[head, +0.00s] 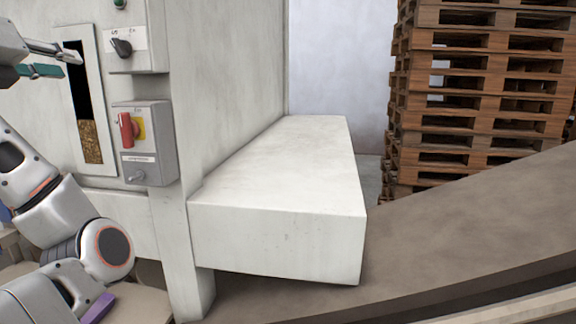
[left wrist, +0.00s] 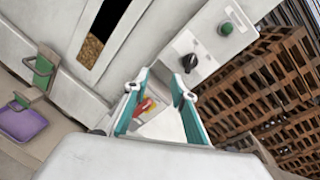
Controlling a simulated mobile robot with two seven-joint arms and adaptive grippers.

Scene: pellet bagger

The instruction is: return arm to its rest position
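My left gripper (head: 70,64) is at the upper left of the head view, in front of the machine's pale front and beside its sight window. In the left wrist view its two teal fingers (left wrist: 159,88) stand apart with nothing between them, so it is open and empty. My left arm shows at the lower left of the head view. My right gripper is in neither view.
The pale machine has a sight window (head: 84,105) with pellets low inside, a black rotary knob (head: 121,47) and a red handle (head: 127,130) close to my left gripper. A white block-shaped ledge (head: 290,170) juts out to the right. Wooden pallets (head: 470,90) stand stacked behind.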

